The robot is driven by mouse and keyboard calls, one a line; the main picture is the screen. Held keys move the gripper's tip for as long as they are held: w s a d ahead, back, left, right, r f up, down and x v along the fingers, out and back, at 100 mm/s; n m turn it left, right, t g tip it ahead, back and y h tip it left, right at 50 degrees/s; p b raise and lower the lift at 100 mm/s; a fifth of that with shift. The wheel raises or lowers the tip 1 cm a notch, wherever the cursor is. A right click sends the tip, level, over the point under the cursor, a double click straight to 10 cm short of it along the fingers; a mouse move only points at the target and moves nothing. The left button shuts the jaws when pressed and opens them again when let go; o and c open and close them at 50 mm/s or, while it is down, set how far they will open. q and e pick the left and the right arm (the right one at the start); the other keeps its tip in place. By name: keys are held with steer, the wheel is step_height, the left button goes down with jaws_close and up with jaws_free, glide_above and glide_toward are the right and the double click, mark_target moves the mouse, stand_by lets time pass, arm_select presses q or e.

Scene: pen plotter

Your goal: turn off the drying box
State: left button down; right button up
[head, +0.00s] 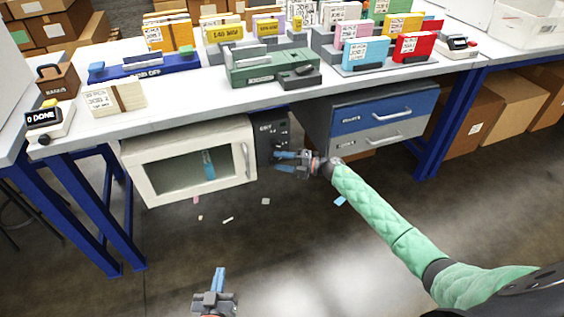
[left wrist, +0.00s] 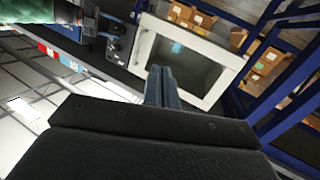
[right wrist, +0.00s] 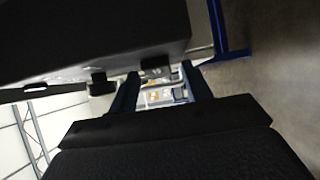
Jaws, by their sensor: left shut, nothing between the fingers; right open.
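The drying box (head: 190,160), white with a glass door, sits under the bench; a blue item (head: 208,163) shows behind the glass. Its dark control panel (head: 271,137) is at its right side. In the left wrist view the drying box (left wrist: 205,40) and panel (left wrist: 117,40) appear rotated. My right gripper (head: 281,161) is open in front of the panel's lower right. In the right wrist view, a dark block with a small light mark (right wrist: 155,66) shows between its fingers (right wrist: 160,90); contact is unclear. My left gripper (head: 219,278) is shut and empty, low in front of the box.
The bench top (head: 190,95) above carries card racks, a green machine (head: 262,66) and a small device reading "DONE" (head: 45,120). A drawer unit (head: 383,118) stands right of the panel. Blue legs (head: 448,125) bound the space. Scraps lie on the otherwise open floor.

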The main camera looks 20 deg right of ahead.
steer(key=shift+s+d, duration=0.35)
steer(key=shift+d, duration=0.2)
arm_select(q)
steer(key=shift+s+f+g, duration=0.3)
steer(key=shift+s+f, duration=0.1)
steer(key=shift+f, duration=0.45)
arm_select(e)
steer(key=v, duration=0.6)
steer(key=shift+d, duration=0.2)
steer(key=shift+s, duration=0.1)
arm_select(q)
steer(key=shift+w+r, duration=0.1)
